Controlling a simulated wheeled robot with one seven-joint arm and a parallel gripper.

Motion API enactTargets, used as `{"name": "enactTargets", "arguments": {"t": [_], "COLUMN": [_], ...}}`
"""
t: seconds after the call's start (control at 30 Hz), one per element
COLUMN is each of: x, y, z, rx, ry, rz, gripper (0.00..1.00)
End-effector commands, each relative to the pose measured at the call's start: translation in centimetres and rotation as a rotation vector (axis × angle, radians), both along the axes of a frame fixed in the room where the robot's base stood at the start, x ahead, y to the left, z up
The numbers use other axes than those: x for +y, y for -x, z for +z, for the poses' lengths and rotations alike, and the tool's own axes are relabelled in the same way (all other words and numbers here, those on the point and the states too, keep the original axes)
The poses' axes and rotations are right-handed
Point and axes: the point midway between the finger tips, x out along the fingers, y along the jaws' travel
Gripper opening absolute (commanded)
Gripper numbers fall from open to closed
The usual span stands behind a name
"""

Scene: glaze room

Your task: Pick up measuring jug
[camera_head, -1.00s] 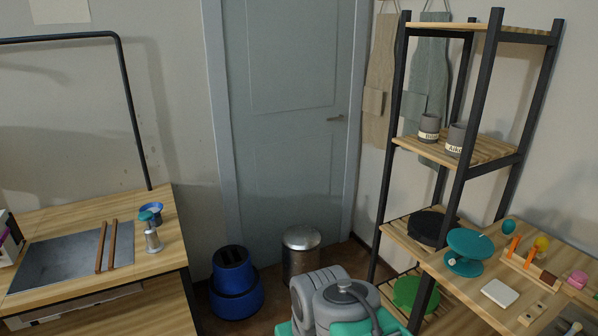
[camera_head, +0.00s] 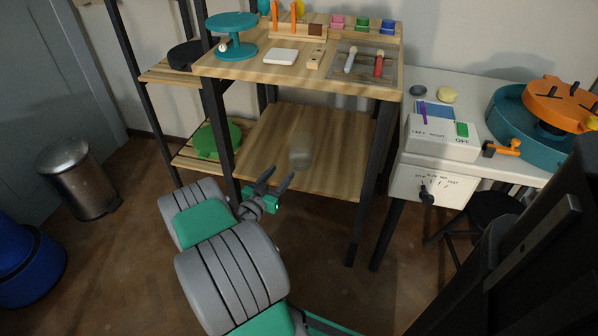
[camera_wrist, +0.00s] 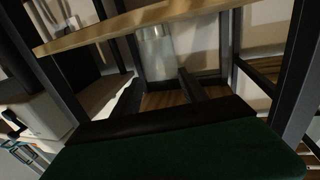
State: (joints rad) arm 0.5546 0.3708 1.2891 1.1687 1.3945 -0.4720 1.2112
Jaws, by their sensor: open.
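The measuring jug (camera_head: 301,152) is a pale, see-through vessel standing on the lower wooden shelf of the workbench. In the wrist view the jug (camera_wrist: 158,58) shows just beyond the fingertips, roughly between them, and its top is partly cut off by the board edge. My gripper (camera_head: 280,176) is open and empty at the front edge of that shelf, pointing towards the jug and slightly short of it. My two dark fingers also show in the wrist view (camera_wrist: 160,84), spread apart. I cannot make out the jug's handle.
The workbench top (camera_head: 262,73) lies above the lower shelf (camera_head: 262,130), with dark legs at both sides. A teal turntable (camera_head: 232,47) and tools stand on top. A white table (camera_head: 484,87) is to the right. The lower shelf is otherwise clear.

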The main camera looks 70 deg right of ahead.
Motion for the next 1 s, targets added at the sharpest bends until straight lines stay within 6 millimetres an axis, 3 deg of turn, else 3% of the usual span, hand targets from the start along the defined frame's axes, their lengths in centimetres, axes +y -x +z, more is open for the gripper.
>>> {"name": "enactTargets", "arguments": {"t": [0.5,0.73,1.0], "x": [-7.5,-7.6,-7.6], "y": [0.8,0.8,0.8], "z": [0.2,0.3,0.2], "rx": [-0.003,-0.002,-0.002], "ry": [0.010,0.008,0.008], "rz": [0.001,0.004,0.003], "gripper": [0.51,0.50,0.28]}}
